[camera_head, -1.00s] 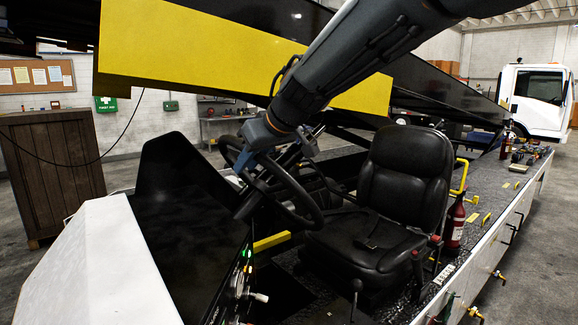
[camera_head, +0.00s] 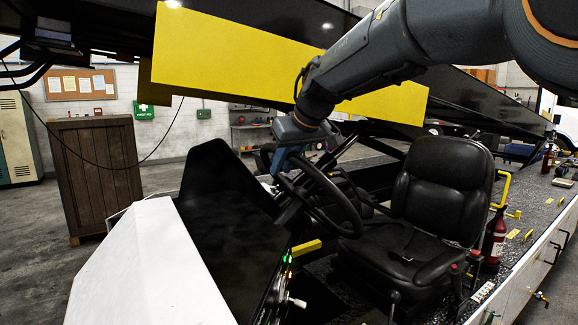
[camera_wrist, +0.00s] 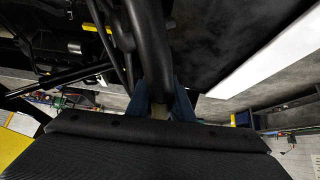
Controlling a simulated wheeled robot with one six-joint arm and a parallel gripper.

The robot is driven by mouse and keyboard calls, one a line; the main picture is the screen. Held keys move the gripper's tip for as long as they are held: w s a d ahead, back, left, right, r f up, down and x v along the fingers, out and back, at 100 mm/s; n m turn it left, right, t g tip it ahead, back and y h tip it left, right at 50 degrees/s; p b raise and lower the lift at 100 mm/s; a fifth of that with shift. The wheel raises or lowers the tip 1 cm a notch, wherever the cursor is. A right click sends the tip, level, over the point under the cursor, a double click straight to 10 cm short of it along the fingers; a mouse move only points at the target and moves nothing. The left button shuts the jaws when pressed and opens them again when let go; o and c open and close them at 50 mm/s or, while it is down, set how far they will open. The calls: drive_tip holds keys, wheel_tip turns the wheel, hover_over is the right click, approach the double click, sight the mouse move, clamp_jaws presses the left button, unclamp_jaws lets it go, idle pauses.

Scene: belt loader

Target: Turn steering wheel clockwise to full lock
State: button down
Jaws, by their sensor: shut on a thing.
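The black steering wheel (camera_head: 350,207) is in the middle of the head view, tilted, in front of the driver's seat. My gripper (camera_head: 284,168) comes down from the upper right and is shut on the upper left part of its rim. In the wrist view, the dark rim (camera_wrist: 152,45) runs down between the two blue fingers of my gripper (camera_wrist: 161,102). The lower left of the wheel is hard to make out against the dark console.
The black seat (camera_head: 438,190) stands right of the wheel. A dark console (camera_head: 225,225) with a white panel (camera_head: 135,260) is at left. The yellow-sided boom (camera_head: 235,60) hangs close behind my arm. A red extinguisher (camera_head: 493,240) stands right of the seat.

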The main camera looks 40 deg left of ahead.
sight(293, 155)
drive_tip(key=shift+s+f, duration=0.3)
drive_tip(key=shift+s, duration=0.05)
drive_tip(key=c, duration=1.8)
unclamp_jaws()
drive_tip(key=shift+o, duration=1.2)
drive_tip(key=shift+s, duration=0.2)
drive_tip(key=b+v, duration=0.1)
drive_tip(key=v, duration=0.4)
drive_tip(key=b+v, duration=0.1)
drive_tip(key=v, duration=0.2)
drive_tip(key=shift+w+b, duration=0.3)
drive_tip(key=shift+w, duration=0.1)
